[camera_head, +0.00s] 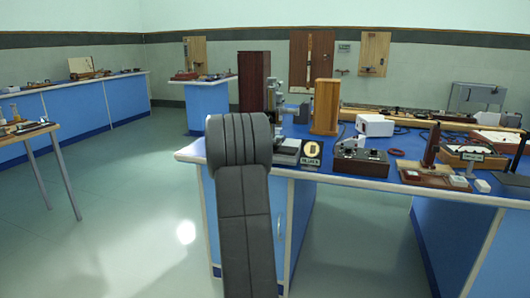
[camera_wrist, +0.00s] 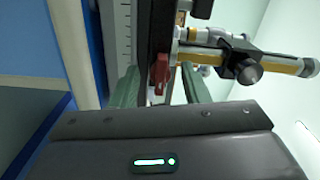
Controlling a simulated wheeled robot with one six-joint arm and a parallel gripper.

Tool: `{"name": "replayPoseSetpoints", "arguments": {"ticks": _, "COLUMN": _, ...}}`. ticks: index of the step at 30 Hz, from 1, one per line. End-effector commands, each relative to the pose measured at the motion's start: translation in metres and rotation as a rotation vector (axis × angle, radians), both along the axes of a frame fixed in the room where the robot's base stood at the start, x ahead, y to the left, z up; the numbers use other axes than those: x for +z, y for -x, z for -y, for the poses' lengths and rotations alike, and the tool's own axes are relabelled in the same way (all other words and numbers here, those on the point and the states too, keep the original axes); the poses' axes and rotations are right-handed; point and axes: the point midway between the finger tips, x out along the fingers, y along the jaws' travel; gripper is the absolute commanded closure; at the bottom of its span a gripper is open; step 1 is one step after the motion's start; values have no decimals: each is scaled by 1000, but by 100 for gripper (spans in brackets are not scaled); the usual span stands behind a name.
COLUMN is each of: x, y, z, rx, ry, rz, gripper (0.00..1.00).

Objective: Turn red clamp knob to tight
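The red clamp knob (camera_wrist: 159,72) shows in the wrist view, on the side of a dark upright bar (camera_wrist: 155,35). My gripper (camera_wrist: 162,74) has two green fingers, one on each side of the knob. The fingers are spread apart, with visible space between them and the knob, so the gripper looks open. I cannot tell how far the fingertips reach past the knob. In the head view, my dark grey arm stands in front of the bench, and neither my gripper nor the knob can be made out.
A brass and silver tube with a black clamp (camera_wrist: 242,66) sticks out right of the knob. A pale graduated scale (camera_wrist: 124,32) stands to its left. In the head view, the blue bench (camera_head: 345,180) holds a wooden block (camera_head: 326,106), a white box (camera_head: 375,126) and several instruments. Floor at left is clear.

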Motion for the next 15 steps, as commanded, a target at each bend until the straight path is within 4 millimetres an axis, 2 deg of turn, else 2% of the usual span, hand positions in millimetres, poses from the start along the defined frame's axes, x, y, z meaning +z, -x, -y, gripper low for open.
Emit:
{"name": "replayPoseSetpoints", "arguments": {"ticks": 10, "x": 1, "y": 3, "z": -2, "rx": 1, "ry": 1, "rz": 0, "gripper": 59}}
{"name": "replayPoseSetpoints", "arguments": {"ticks": 15, "x": 1, "y": 23, "z": -9, "rx": 2, "ry": 1, "rz": -1, "gripper": 59}}
